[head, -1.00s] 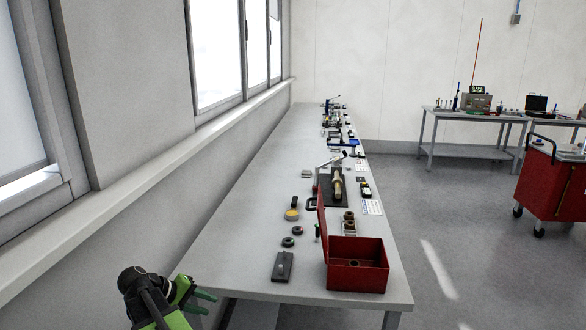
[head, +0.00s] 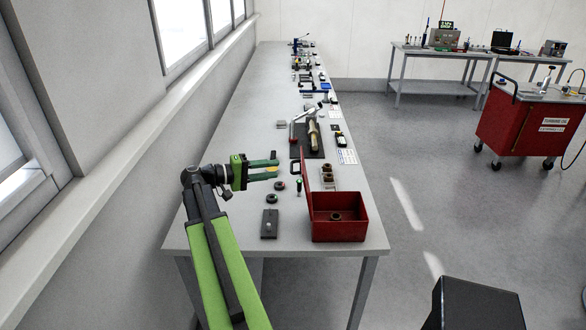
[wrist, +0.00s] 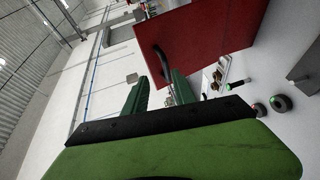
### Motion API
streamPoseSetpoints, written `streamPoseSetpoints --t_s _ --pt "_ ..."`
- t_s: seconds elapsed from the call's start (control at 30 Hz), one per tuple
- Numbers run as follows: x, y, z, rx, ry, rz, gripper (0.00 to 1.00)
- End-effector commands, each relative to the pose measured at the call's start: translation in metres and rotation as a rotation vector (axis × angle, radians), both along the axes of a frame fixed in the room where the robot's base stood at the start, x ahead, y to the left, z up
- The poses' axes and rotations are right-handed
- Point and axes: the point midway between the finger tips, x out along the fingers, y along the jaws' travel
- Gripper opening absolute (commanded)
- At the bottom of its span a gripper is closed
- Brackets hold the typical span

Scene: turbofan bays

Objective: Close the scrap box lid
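The red scrap box (head: 338,232) stands at the near right end of the grey bench, with a brown ring-shaped part (head: 336,216) inside. Its lid (head: 305,172) is open, standing roughly upright along the box's left side. My gripper (head: 277,167) is open and empty, above the bench just left of the lid, its fingers pointing right at the lid's dark handle (head: 295,167). In the wrist view the red lid (wrist: 215,40) fills the upper middle, and the black handle (wrist: 160,60) appears just beyond and between the fingertips. I cannot tell whether they touch it.
A dark flat plate (head: 269,223) and small round parts (head: 272,198) lie left of the box. A tray of brown rings (head: 328,175) lies behind the box. A wall and windows bound the left; a red cart (head: 535,120) stands right.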

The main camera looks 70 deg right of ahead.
Motion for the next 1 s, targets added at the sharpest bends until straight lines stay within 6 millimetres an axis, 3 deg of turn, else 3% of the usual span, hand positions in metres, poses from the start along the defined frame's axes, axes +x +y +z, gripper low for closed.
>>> streamPoseSetpoints --t_s 0.1,0.33,0.77,1.0 --pt "-0.022 -0.02 -0.006 0.0 0.0 -0.002 0.32" --pt "-0.052 -0.05 -0.011 0.001 0.0 0.001 0.32" --pt "-0.061 -0.059 -0.012 0.001 0.0 0.004 0.32" --pt "-0.06 -0.059 -0.012 0.0 0.0 0.005 0.01"
